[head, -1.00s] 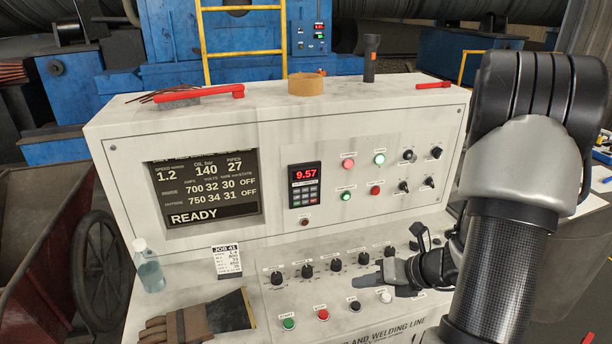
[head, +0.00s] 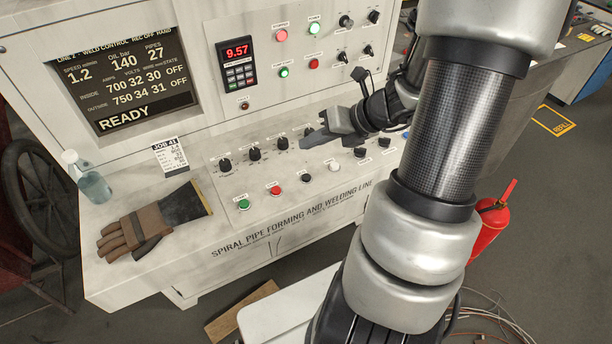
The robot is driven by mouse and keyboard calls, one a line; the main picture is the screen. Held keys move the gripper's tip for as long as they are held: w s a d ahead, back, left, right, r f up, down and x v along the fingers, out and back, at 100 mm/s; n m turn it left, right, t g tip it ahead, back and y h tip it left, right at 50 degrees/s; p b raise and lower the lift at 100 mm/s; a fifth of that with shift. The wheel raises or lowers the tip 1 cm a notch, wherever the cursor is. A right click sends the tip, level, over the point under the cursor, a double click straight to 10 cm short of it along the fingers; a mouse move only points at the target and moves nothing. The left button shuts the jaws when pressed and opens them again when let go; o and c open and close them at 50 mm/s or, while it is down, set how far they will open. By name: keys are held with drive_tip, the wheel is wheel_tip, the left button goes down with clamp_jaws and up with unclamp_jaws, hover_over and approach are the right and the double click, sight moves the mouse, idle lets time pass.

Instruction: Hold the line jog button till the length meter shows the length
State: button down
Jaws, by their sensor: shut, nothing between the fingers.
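The length meter (head: 238,62) is a black unit on the upright panel with a red readout of 9.57. A row of push buttons runs along the console's sloping lower panel: green (head: 244,204), red (head: 275,190), black (head: 306,178), white (head: 334,166) and more black ones to the right. Their labels are too small to read, so I cannot tell which is line jog. My gripper (head: 304,143) is shut and empty. Its tips show beside the knobs, above the black and white buttons in the picture, and look clear of the buttons.
Several black knobs (head: 254,154) line the panel behind the buttons; my gripper hides part of that row. The display (head: 125,80) reads READY. A red extinguisher (head: 488,228) stands at right.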

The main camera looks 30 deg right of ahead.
wheel_tip(320, 180, down, 7)
drive_tip(key=b, duration=0.7)
drive_tip(key=shift+f, duration=0.1)
drive_tip(key=shift+f+b, duration=0.45)
drive_tip(key=shift+f, duration=0.3)
idle(1.0)
drive_tip(key=shift+f, duration=0.4)
drive_tip(key=shift+f+b, duration=0.4)
idle(0.4)
drive_tip(key=shift+r, duration=0.1)
idle(0.7)
drive_tip(key=shift+r+p, duration=0.75)
drive_tip(key=shift+p, duration=0.2)
wheel_tip(320, 180, up, 5)
drive_tip(key=p, duration=0.5)
